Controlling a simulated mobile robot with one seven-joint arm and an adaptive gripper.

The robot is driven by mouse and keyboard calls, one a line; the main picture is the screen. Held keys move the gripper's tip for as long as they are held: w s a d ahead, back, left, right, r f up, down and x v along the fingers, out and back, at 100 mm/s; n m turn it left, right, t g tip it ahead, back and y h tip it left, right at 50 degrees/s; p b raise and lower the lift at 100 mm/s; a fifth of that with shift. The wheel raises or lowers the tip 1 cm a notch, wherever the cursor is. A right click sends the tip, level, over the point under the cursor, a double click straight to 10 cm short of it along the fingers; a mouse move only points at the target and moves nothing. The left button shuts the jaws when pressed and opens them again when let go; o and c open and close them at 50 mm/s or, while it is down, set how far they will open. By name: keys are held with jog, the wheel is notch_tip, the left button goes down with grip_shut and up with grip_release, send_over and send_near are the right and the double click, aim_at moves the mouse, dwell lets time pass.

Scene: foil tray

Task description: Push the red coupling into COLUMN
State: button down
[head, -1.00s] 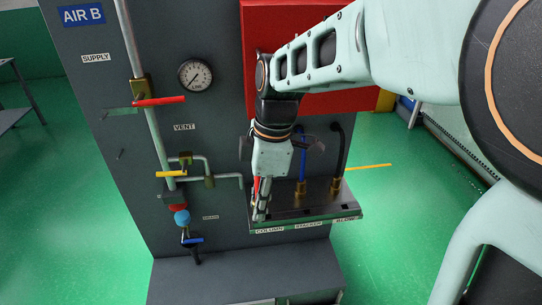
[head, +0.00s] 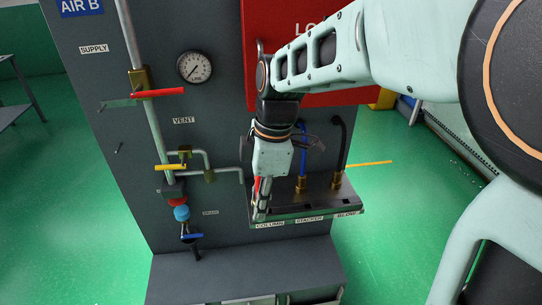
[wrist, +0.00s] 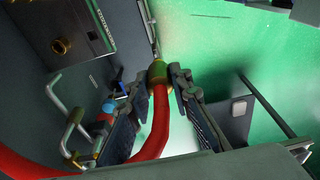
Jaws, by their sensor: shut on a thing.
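The red coupling shows in the wrist view as a brass end (wrist: 158,71) on a red hose (wrist: 161,115). My gripper (wrist: 155,82) has one finger on each side of it and is shut on it. In the head view my gripper (head: 261,208) points down at the left end of the dark shelf (head: 315,207), over the COLUMN label (head: 270,225). A bit of red shows beside the fingers. The COLUMN port is hidden behind my gripper, so I cannot tell whether the coupling touches it.
A blue hose (head: 303,150) and a black hose (head: 342,150) stand in brass fittings on the shelf, right of my gripper. Pipes with a red-handled valve (head: 157,93), a yellow-handled valve (head: 171,167) and a gauge (head: 195,67) are to the left on the grey panel.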

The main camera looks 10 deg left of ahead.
jog(key=shift+f, duration=0.35)
dwell(0.4)
jog(key=c, duration=1.7)
grip_release()
jog(key=shift+o, duration=0.2)
